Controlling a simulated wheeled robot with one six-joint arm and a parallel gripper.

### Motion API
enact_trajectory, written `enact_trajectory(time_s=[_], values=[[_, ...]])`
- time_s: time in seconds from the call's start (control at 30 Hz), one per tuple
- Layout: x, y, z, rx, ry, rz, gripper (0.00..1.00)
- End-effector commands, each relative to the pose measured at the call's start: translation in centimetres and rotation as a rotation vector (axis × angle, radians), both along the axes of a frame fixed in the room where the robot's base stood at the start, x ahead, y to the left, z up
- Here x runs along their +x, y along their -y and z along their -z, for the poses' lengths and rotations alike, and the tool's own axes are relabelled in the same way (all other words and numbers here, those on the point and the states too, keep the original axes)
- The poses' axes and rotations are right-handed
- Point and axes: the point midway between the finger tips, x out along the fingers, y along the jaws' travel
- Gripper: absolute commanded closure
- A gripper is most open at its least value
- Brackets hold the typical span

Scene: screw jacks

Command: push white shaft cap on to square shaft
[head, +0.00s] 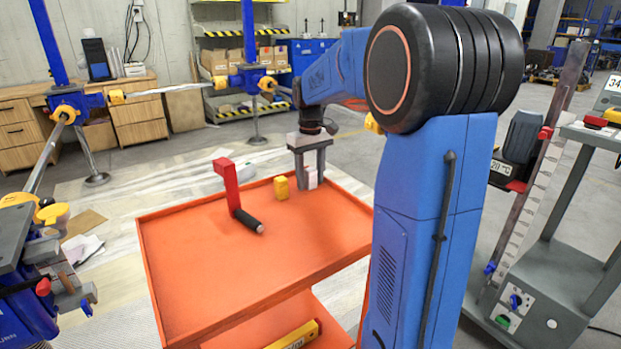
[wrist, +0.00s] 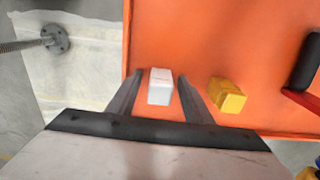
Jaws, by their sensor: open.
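The white shaft cap (head: 312,178) is a small white block on the orange cart top near its back edge. In the wrist view the white cap (wrist: 160,87) lies between the two fingers, with a gap on each side. My gripper (head: 311,184) points down over it, open, with a finger on either side; its fingers (wrist: 159,80) also show in the wrist view. Blue screw jacks with yellow parts stand at the back (head: 252,78) and left (head: 72,104). I cannot tell which end is the square shaft.
A yellow cap (head: 282,188) stands just left of my gripper; it also shows in the wrist view (wrist: 226,95). A red crank with a black handle (head: 236,200) lies left of that. The cart's (head: 235,275) front area is clear. A grey stand (head: 560,270) is at right.

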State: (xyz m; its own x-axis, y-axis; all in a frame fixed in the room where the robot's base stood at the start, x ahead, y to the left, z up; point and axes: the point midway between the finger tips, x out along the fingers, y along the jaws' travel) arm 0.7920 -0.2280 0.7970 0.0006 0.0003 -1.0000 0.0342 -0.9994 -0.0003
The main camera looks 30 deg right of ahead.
Motion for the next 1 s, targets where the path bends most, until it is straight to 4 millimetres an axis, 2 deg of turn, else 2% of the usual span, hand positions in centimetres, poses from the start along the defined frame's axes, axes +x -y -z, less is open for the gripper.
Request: enact_trajectory(time_s=[0.1, 0.13, 0.3, 0.67, 0.77, 1.0], values=[[0.0, 0.0, 0.0, 0.000, 0.000, 0.000, 0.54], [0.0, 0.0, 0.0, 0.000, 0.000, 0.000, 0.59], [0.0, 0.0, 0.0, 0.000, 0.000, 0.000, 0.98], [0.0, 0.0, -0.6, 0.000, 0.001, 0.000, 0.98], [0.1, 0.0, -1.8, -0.001, 0.002, 0.000, 0.98], [0.1, 0.0, -6.2, -0.001, 0.003, 0.000, 0.98]])
